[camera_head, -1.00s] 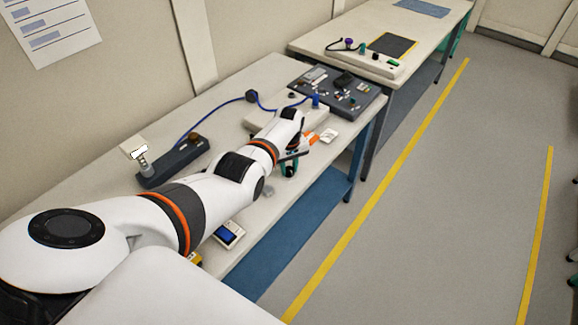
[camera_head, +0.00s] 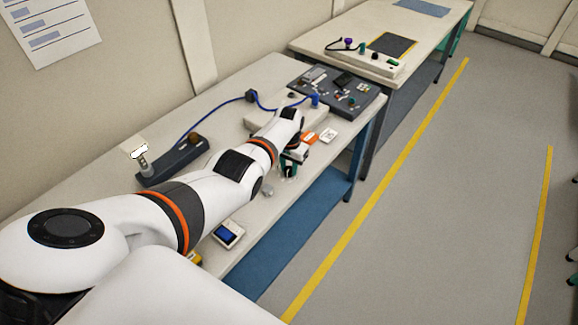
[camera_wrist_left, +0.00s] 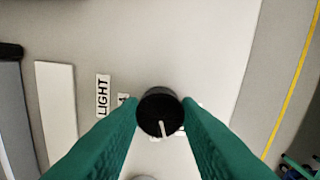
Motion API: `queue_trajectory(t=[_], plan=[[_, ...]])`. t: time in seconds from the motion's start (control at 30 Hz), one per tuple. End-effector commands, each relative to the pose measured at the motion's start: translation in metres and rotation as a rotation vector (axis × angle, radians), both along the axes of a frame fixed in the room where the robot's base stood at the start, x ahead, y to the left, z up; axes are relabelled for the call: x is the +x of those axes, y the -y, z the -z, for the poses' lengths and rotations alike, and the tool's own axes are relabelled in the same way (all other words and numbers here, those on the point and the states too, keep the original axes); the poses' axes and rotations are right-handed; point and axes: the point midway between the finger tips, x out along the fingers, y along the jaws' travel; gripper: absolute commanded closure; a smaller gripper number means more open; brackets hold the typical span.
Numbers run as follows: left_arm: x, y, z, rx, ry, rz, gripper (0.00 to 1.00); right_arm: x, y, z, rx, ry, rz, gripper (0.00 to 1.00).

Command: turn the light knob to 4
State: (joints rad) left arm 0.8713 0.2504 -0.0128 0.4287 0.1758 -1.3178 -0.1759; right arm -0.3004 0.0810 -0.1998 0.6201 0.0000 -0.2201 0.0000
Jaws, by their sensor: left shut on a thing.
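The light knob (camera_wrist_left: 160,110) is a round black knob with a white pointer line, in the left wrist view. The line points toward the bottom of that picture, leaning slightly right. A "LIGHT" label (camera_wrist_left: 103,96) is left of the knob, and a small mark that looks like a 4 (camera_wrist_left: 122,100) lies between them. My left gripper (camera_wrist_left: 160,113) has its green fingers on both sides of the knob, shut on it. In the head view my left gripper (camera_head: 291,166) is at the table's front edge, and it hides the knob. My right gripper is not in view.
The long table (camera_head: 95,190) also holds a dark bar-shaped device (camera_head: 172,163), a blue cable (camera_head: 217,112), a dark panel with small parts (camera_head: 345,92) and a small device with a blue screen (camera_head: 228,234). Open floor (camera_head: 430,220) lies to the right.

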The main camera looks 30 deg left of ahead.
Motion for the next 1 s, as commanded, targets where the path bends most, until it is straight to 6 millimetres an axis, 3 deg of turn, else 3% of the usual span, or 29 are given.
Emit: queue_trajectory(t=[1.0], plan=[[-0.0005, 0.0000, 0.0006, 0.000, -0.001, 0.964, 0.93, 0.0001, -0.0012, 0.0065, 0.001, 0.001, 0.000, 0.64]])
